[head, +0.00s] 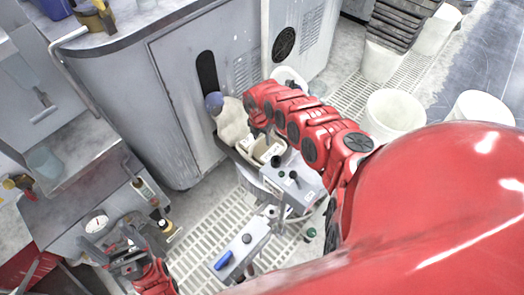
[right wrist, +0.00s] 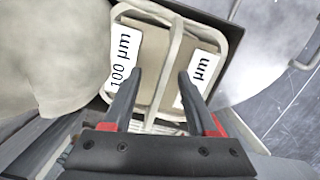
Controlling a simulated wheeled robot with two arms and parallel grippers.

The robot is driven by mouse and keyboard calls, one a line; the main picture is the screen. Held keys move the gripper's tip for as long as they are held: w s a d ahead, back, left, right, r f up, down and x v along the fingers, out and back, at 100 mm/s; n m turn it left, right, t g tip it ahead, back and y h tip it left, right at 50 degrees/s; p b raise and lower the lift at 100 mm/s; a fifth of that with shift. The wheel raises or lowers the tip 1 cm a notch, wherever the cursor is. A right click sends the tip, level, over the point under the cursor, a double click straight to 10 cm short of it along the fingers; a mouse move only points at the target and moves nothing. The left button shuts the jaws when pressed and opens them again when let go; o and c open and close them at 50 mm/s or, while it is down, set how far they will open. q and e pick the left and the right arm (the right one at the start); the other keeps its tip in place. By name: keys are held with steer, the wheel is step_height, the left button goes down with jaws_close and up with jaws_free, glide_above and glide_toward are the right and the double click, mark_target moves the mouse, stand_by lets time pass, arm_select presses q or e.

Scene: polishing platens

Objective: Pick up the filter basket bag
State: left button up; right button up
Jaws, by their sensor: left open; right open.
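The filter basket bag (right wrist: 150,62) appears in the right wrist view as a beige, rectangular piece with a cream rim, a cream strip across its middle and white labels, one reading "100 µm". In the head view, cream-framed pieces (head: 269,152) sit in a dark tray below my right arm. My right gripper (right wrist: 160,72) is open, its two dark fingers either side of the cream strip. I cannot tell whether they touch it. In the head view the red right arm hides its fingertips. My left gripper (head: 112,256) is open and empty at the lower left.
A cream sack-like item with a blue top (head: 232,120) stands beside the tray. A grey box with knobs (head: 290,180) is just in front. White buckets (head: 396,112) stand at the right. A grey cabinet (head: 180,90) rises behind; white floor grating (head: 205,235) lies below.

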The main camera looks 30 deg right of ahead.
jaws_close()
stand_by(1.3)
